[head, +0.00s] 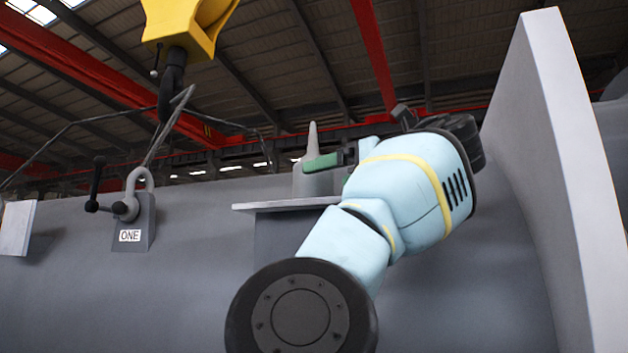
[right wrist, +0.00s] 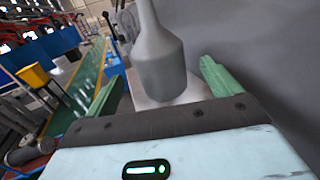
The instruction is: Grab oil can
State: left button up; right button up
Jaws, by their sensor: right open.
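The oil can (head: 313,178) is grey with a tapered spout and stands upright on a small flat ledge (head: 285,205) against the big grey shell. In the right wrist view the oil can (right wrist: 160,62) stands between and beyond two green fingers. My right gripper (right wrist: 157,88) is open, one finger on either side of the can, with nothing held. Whether a finger touches the can cannot be told. My left gripper is not in view.
The grey shell (head: 130,290) fills the lower background, and its tall flange (head: 570,180) rises at the right. A lifting lug marked ONE (head: 135,225) with a shackle stands at the left. A yellow crane hook block (head: 185,25) hangs above it with slings.

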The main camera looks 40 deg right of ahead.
jog(key=w, duration=0.4)
jog(key=shift+w+a+r, duration=0.2)
jog(key=shift+a, duration=0.1)
jog(key=c, duration=1.2)
